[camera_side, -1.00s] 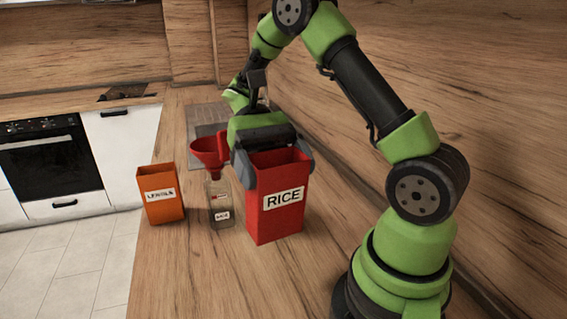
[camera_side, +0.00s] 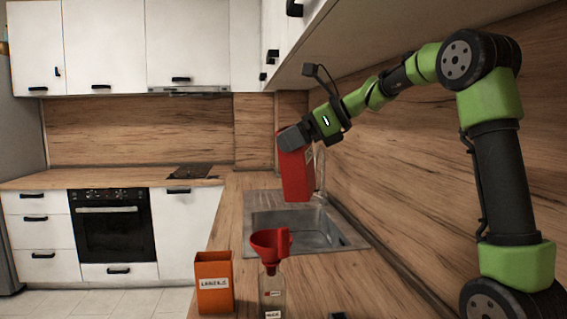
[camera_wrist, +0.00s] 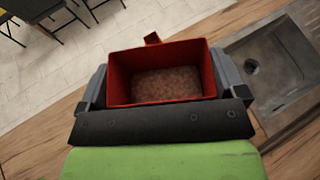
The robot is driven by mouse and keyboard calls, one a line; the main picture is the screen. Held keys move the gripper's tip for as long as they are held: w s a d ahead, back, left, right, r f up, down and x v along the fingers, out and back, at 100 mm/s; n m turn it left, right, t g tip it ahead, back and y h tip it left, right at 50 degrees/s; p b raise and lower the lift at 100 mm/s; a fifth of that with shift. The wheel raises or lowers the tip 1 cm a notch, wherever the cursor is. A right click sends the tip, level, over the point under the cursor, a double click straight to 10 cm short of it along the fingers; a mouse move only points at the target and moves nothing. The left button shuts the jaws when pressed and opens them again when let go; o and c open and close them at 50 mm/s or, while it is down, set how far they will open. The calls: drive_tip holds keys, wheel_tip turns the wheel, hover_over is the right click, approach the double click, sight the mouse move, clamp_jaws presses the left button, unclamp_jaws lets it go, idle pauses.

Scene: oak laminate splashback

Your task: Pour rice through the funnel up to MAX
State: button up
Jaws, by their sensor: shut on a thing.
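My gripper (camera_side: 293,139) is shut on the red rice box (camera_side: 295,175) and holds it up in the air, slightly tilted, above and a little right of the funnel. In the wrist view the box (camera_wrist: 206,75) is open at the top, with rice (camera_wrist: 167,86) lying inside, between my gripper's fingers (camera_wrist: 160,88). The red funnel (camera_side: 270,244) sits in the neck of a clear bottle (camera_side: 272,284) on the counter. The bottle's contents and its upper label are too small to read from here. The box's label is mostly out of sight.
An orange box (camera_side: 214,285) stands left of the bottle on the wooden counter (camera_side: 245,195). A steel sink (camera_side: 300,230) with a tap (camera_side: 320,170) lies behind and to the right. The wooden splashback (camera_side: 400,150) and upper cabinets (camera_side: 300,40) bound the right side.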

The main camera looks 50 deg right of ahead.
sight(312, 161)
drive_tip(key=shift+w+d+f+m+h, duration=0.15)
drive_tip(key=shift+d+f+h, duration=0.25)
drive_tip(key=shift+d, duration=0.25)
drive_tip(key=shift+d+f+m+h, duration=0.25)
drive_tip(key=shift+d+h, duration=0.2)
drive_tip(key=shift+d, duration=0.15)
drive_tip(key=shift+w+d+f+m+h, duration=0.1)
drive_tip(key=shift+d+f+h, duration=0.3)
drive_tip(key=shift+d, duration=0.25)
drive_tip(key=shift+s+f+n+g+h, duration=0.1)
drive_tip(key=shift+f+n+g+h, duration=0.4)
drive_tip(key=shift+f, duration=0.7)
drive_tip(key=shift+f, duration=0.15)
drive_tip(key=shift+f+g+h, duration=0.45)
drive_tip(key=shift+f+g, duration=0.05)
drive_tip(key=shift+f, duration=0.7)
